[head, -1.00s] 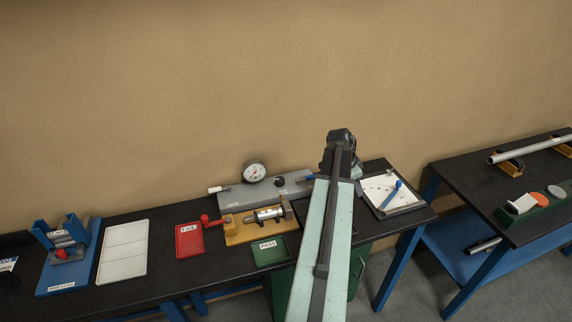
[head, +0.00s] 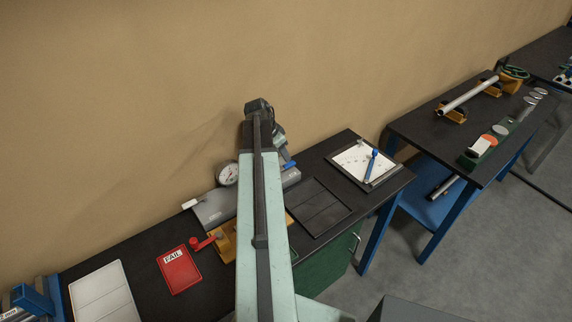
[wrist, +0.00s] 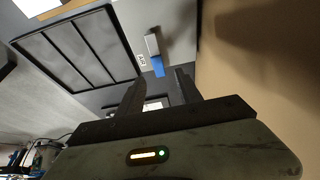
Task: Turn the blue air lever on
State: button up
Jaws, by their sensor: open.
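The blue air lever (head: 289,164) shows just right of my arm, at the right end of the grey gauge panel (head: 213,210). In the wrist view the lever (wrist: 158,67) has a blue end and a grey body, with a small white label beside it. My gripper (wrist: 158,90) is open, its two dark fingers apart and nothing between them. The blue end appears beyond the fingertips, roughly in line with the gap. I see no contact. In the head view my arm hides the middle of the panel, and the fingers cannot be made out.
A round gauge (head: 227,173) and a white-handled lever (head: 190,204) are on the panel's left part. A red FAIL tray (head: 179,270), a dark divided tray (head: 318,207) and a clipboard with a blue pen (head: 352,164) lie on the bench. The wall stands close behind.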

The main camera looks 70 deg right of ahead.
aim_at(289, 163)
jog(key=b+x, duration=0.4)
jog(key=x, duration=0.2)
jog(key=shift+s+f+b, duration=0.1)
jog(key=shift+f+b, duration=0.1)
jog(key=shift+b, duration=0.2)
jog(key=shift+r, duration=0.1)
grip_shut()
jog(key=shift+d+r, duration=0.1)
dwell(0.6)
